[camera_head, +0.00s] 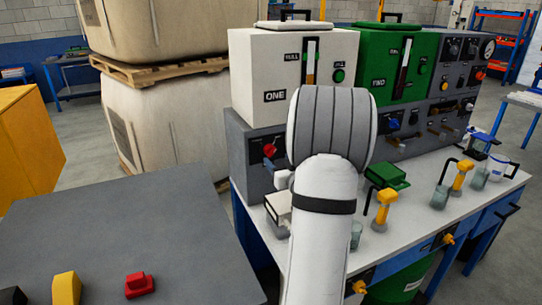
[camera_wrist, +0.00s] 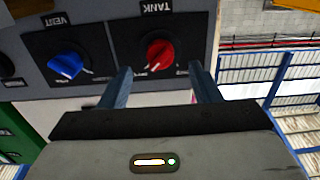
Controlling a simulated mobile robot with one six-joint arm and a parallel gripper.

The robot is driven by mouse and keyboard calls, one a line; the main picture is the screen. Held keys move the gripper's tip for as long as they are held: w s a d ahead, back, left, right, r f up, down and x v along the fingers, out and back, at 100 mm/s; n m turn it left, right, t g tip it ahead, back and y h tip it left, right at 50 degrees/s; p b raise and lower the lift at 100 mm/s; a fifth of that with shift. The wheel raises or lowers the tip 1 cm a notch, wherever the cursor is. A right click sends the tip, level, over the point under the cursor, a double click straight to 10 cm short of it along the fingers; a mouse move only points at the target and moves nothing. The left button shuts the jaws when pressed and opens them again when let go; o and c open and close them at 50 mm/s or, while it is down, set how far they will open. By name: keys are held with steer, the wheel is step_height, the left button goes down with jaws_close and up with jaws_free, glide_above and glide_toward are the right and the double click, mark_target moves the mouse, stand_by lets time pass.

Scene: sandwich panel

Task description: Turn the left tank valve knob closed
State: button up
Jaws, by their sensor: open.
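The left tank valve knob is the red knob (camera_head: 269,150) on the grey panel below the white tank (camera_head: 270,75). In the wrist view the picture is upside down, and the red knob (camera_wrist: 160,53) sits on a black plate marked TANK. Its grip bar lies at a slant. My gripper (camera_wrist: 160,72) is open, with its two fingers spread to either side of the knob's line. The fingertips look just short of the knob, and no contact shows. In the head view my arm hides most of the gripper.
A blue VENT knob (camera_wrist: 67,65) is beside the red one. A green tank (camera_head: 393,62) stands right of the white one. The bench (camera_head: 440,210) holds yellow taps (camera_head: 383,208), glass beakers and a green box (camera_head: 386,176). A grey surface (camera_head: 120,235) lies in front left.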

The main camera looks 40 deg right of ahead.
mark_target(273, 154)
steer(key=x, duration=0.5)
steer(key=shift+w, duration=0.2)
